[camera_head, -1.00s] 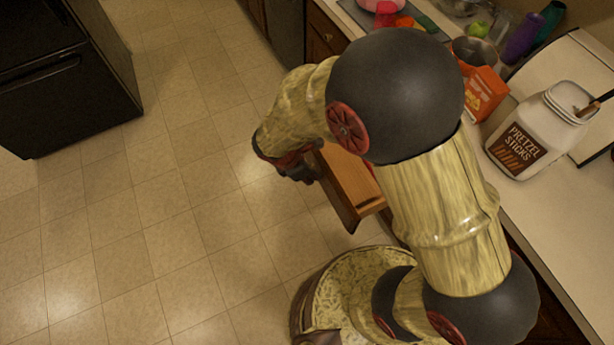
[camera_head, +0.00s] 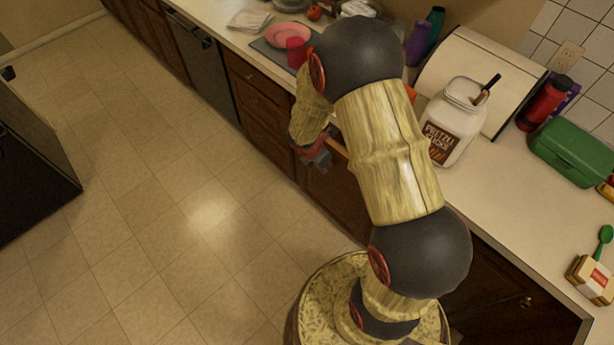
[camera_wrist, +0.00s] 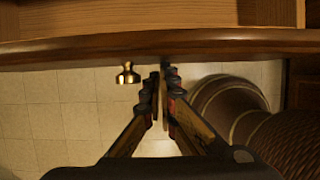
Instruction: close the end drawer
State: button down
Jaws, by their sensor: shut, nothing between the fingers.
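The end drawer's wooden front (camera_wrist: 60,50) spans the upper wrist view, with a brass knob (camera_wrist: 127,74) on its outer face. The drawer's pale interior shows beyond the front, so it stands at least partly open. In the head view only a small strip of the drawer (camera_head: 341,150) shows; my arm hides the rest. My gripper (camera_wrist: 162,72) is shut and empty, its fingertips at the outer face just right of the knob. I cannot tell whether they touch it. In the head view my gripper (camera_head: 318,158) is beside the cabinet fronts.
The counter above holds a pretzel jar (camera_head: 452,122), a pink plate (camera_head: 289,35), a red cup (camera_head: 296,52), bottles (camera_head: 418,42) and a green box (camera_head: 572,152). A dark appliance (camera_head: 35,150) stands at far left. The tiled floor (camera_head: 170,200) between is clear.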

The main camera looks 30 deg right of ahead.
jog(key=w+d, duration=0.1)
jog(key=d, duration=0.2)
jog(key=d+p, duration=0.1)
jog(key=d, duration=0.2)
jog(key=w+d+p, duration=0.1)
jog(key=d, duration=0.1)
jog(key=shift+w+d, duration=0.3)
jog(key=shift+d, duration=0.1)
